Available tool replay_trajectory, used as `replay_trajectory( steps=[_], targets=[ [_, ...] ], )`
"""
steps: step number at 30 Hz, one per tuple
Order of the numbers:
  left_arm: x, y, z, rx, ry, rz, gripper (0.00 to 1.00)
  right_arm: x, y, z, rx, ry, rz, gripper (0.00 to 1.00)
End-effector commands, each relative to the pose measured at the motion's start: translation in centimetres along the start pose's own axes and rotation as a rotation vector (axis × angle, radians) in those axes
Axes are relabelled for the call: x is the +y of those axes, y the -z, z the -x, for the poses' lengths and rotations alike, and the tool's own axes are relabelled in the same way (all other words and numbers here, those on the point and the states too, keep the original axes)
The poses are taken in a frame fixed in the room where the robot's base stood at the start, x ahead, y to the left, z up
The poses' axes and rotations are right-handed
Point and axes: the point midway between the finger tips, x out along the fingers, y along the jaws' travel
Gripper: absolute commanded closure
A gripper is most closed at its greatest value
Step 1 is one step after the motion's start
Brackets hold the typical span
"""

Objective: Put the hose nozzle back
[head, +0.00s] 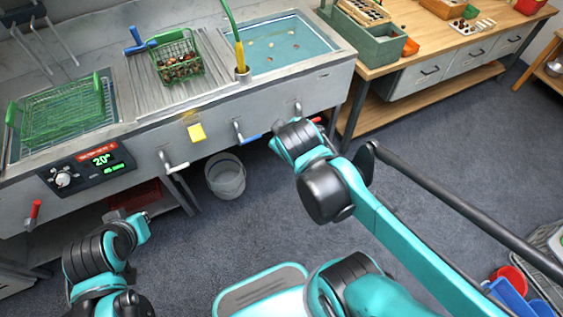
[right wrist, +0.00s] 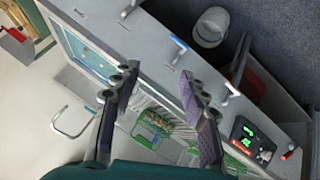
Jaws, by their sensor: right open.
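The green hose (head: 229,22) hangs from the top edge in the head view. A yellow nozzle (head: 239,55) at its lower end stands nearly upright with its tip in a grey cup-shaped holder (head: 242,75) at the sink's front rim. My right gripper (right wrist: 157,74) is open and empty in the right wrist view, with its two dark fingers apart above the sink unit. In the head view the right forearm ends in front of the sink, apart from the nozzle. I cannot make out the nozzle in the right wrist view. Only my left arm shows at lower left.
A water basin (head: 253,62) is right of the ribbed drainboard. A green basket of chestnuts (head: 188,76) and a blue-handled thing (head: 137,41) are on the drainboard. Levers and a yellow tag (head: 196,132) are on the front panel. A bucket (head: 226,180) stands below.

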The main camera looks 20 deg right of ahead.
Motion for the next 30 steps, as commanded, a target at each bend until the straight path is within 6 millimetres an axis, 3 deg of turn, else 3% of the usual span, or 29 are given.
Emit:
replay_trajectory(
  steps=[3, 9, 30],
  targets=[
    [0.0, 0.0, 0.0, 0.0, 0.0, 0.0, 1.0, -3.0, -2.7, 1.9, -0.013, 0.104, -0.238, 0.56],
    [0.0, 0.0, 0.0, 0.0, 0.0, 0.0, 1.0, -5.4, -4.3, 3.2, -0.03, 0.189, -0.428, 0.56],
    [0.0, 0.0, 0.0, 0.0, 0.0, 0.0, 1.0, -5.6, -4.3, 3.3, -0.031, 0.194, -0.438, 0.56]
  ],
)
